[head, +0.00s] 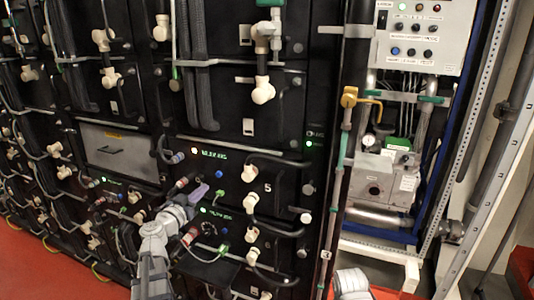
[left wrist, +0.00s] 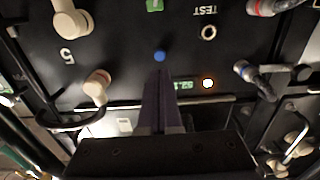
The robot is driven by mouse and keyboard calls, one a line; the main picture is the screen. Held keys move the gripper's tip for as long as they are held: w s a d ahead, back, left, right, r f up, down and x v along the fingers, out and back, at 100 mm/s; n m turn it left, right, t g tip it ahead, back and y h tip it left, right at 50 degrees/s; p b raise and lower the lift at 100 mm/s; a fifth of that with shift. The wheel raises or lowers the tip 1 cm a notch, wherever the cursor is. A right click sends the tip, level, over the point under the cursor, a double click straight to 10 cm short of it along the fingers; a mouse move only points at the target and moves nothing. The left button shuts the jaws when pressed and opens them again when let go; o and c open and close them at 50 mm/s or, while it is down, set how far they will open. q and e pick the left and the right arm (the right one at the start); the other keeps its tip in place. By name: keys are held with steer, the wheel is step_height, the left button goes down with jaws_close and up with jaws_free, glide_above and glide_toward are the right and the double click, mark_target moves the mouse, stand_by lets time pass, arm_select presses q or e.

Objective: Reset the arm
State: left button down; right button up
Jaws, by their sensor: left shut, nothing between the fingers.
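My left arm reaches up from the bottom of the head view to the black battery cabinet (head: 285,160). My left gripper (head: 203,190) is in front of the panel, close to its connectors and blue button. In the left wrist view its purple fingers (left wrist: 160,85) are together with nothing between them. Their tips point towards a blue button (left wrist: 159,57); I cannot tell whether they touch the panel. A lit green display and a bright white lamp (left wrist: 208,83) are beside the fingers. A white part of my right arm shows at the bottom of the head view; its gripper is hidden.
Beige cable connectors (head: 250,172) and hoses stick out from the cabinet around the gripper. A grey control box (head: 422,35) and pipework stand at the right. A slotted metal upright (head: 465,130) is beyond them. Red floor (head: 50,270) is clear at lower left.

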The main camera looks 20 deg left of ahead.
arm_select(q)
steer(key=s+d+f+m+g+h, duration=0.2)
steer(key=d+f+g, duration=0.25)
steer(key=d, duration=0.65)
steer(key=s+d+f+m+g+h, duration=0.1)
steer(key=d+f+g+h, duration=0.3)
steer(key=d, duration=0.6)
steer(key=s+d+f+m+g, duration=0.25)
steer(key=d+f, duration=0.35)
steer(key=d, duration=0.5)
steer(key=s+d+f+g+y, duration=0.2)
steer(key=s+y, duration=0.1)
steer(key=s, duration=0.2)
steer(key=s+d+f+n+g+y, duration=0.1)
steer(key=s+f+g+y, duration=0.1)
steer(key=s, duration=0.4)
steer(key=s+d+f+n+g+y, duration=0.1)
steer(key=s+d+f+g+y, duration=0.1)
steer(key=s, duration=0.3)
steer(key=shift+s+d+f+g+y, duration=0.3)
steer(key=shift+f+g+y, duration=0.4)
steer(key=shift+y, duration=0.1)
steer(key=shift+n, duration=0.25)
